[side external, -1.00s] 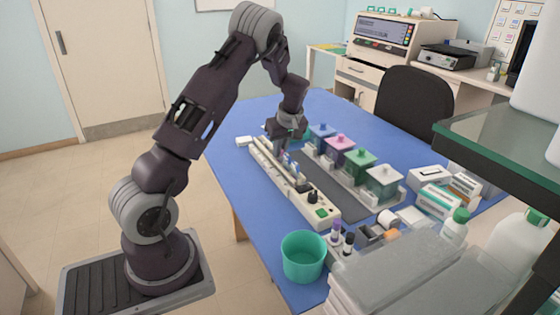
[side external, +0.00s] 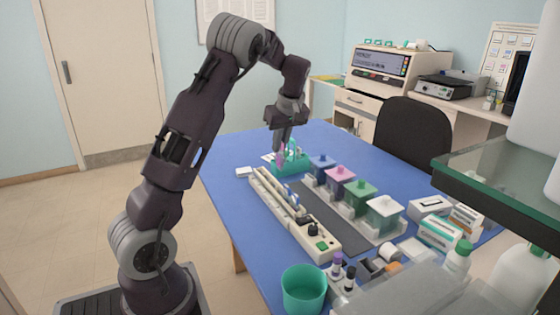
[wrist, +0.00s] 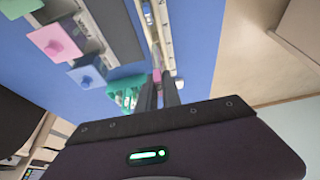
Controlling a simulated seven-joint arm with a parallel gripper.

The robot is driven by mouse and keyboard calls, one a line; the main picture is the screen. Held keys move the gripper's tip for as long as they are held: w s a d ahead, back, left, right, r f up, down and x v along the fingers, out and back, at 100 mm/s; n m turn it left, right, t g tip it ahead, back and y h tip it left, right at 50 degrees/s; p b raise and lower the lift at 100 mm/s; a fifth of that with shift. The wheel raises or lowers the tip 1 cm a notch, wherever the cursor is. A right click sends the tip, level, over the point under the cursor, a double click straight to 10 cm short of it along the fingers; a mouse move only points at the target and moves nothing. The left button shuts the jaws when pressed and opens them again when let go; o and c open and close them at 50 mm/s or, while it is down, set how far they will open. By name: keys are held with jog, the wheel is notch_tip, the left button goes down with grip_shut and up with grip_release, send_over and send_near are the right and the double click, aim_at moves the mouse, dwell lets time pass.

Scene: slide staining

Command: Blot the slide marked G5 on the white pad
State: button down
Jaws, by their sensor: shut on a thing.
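My gripper (side external: 282,150) is shut on a thin slide with a pink tint (wrist: 157,75), seen between the fingertips in the wrist view. It points down by the teal rack (side external: 296,163) at the far end of the table. The slide's mark is too small to read. A white flat patch (side external: 267,157) lies left of the teal rack, and a small white block (side external: 243,172) sits near the far end of the long slide holder (side external: 320,238). I cannot tell which is the pad. Other slides stand in the long holder.
Lidded staining jars, blue (side external: 321,168), pink (side external: 340,180), green (side external: 360,195) and white (side external: 384,214), stand in a row right of the holder. A teal cup (side external: 303,290) and small bottles stand in front. Blue table is clear along the left edge.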

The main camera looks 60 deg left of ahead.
jog(key=w+d+r+m+t+h, duration=0.1)
jog(key=w+d+r+m+t, duration=0.15)
jog(key=w+d+m, duration=0.95)
jog(key=w+d+m+t+h, duration=0.1)
jog(key=w+d+m+h, duration=0.3)
jog(key=d, duration=0.8)
jog(key=w+d+m+t+y, duration=0.15)
jog(key=w+d, duration=0.45)
jog(key=d, duration=0.6)
jog(key=shift+m+h, duration=0.25)
jog(key=shift+h, duration=0.2)
jog(key=shift+s+a+f, duration=0.1)
jog(key=shift+f, duration=3.3)
jog(key=shift+s+a+f, duration=0.1)
jog(key=shift+f, duration=3.3)
jog(key=shift+f, duration=0.45)
jog(key=shift+f+g, duration=0.25)
jog(key=shift+g, duration=0.05)
notch_tip(320, 180, up, 6)
jog(key=shift+r, duration=0.15)
